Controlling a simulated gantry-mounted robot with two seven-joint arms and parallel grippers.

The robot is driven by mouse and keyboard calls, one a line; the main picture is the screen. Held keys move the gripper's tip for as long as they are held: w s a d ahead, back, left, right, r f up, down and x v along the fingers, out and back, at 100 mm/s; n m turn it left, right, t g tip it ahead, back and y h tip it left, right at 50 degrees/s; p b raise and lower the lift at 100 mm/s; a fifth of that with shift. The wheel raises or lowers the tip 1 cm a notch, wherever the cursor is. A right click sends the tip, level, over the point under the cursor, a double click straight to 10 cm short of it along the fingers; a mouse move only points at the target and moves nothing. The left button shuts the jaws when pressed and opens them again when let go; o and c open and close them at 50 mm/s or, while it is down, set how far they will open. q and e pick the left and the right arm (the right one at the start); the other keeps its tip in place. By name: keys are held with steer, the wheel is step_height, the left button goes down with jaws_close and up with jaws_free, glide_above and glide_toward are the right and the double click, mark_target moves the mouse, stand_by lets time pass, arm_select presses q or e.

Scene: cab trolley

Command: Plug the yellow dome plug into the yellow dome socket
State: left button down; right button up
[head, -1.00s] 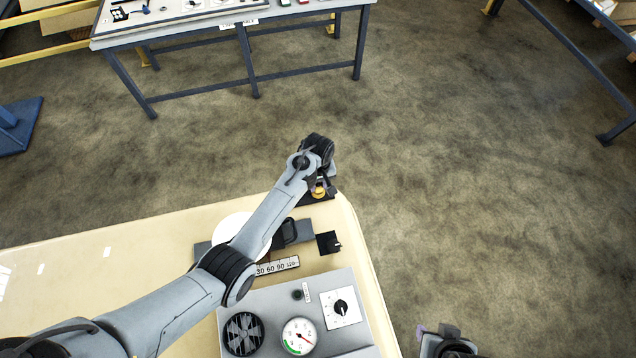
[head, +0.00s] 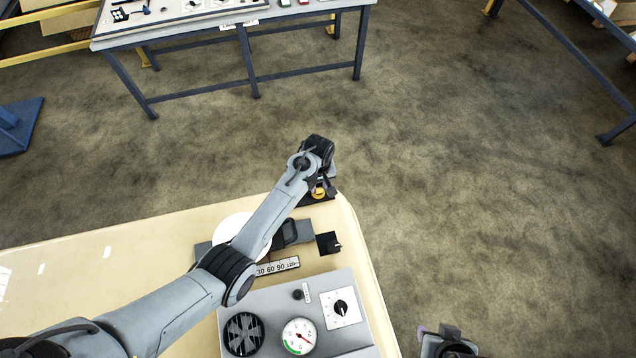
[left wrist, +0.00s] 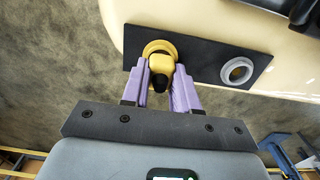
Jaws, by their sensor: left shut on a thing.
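The yellow dome plug (left wrist: 160,66) is between the purple fingers of my left gripper (left wrist: 160,86), which is shut on it. Just beyond it is the yellow ring of the dome socket (left wrist: 158,46), on a black plate (left wrist: 205,66). The plug covers much of the ring, and I cannot tell whether it is seated in it or only in front of it. In the head view the left gripper (head: 319,186) is at the far right corner of the cream table, with a bit of yellow showing. My right gripper (head: 428,332) shows only partly at the bottom edge.
A grey-white ring socket (left wrist: 238,71) sits on the same plate. The cream table (head: 110,255) also carries a white disc (head: 232,228), a black square switch (head: 328,243) and a grey panel with a dial gauge (head: 299,337). Open floor lies beyond the corner.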

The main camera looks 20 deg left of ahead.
stand_by(0.7)
arm_select(q)
steer(key=shift+p, duration=0.35)
stand_by(0.5)
steer(key=shift+p, duration=0.3)
stand_by(0.3)
steer(key=shift+f+b, duration=0.35)
steer(key=shift+f, duration=0.2)
stand_by(0.5)
steer(key=c, duration=0.8)
jaws_free()
step_height(320, 180, up, 11)
steer(key=shift+f, duration=0.1)
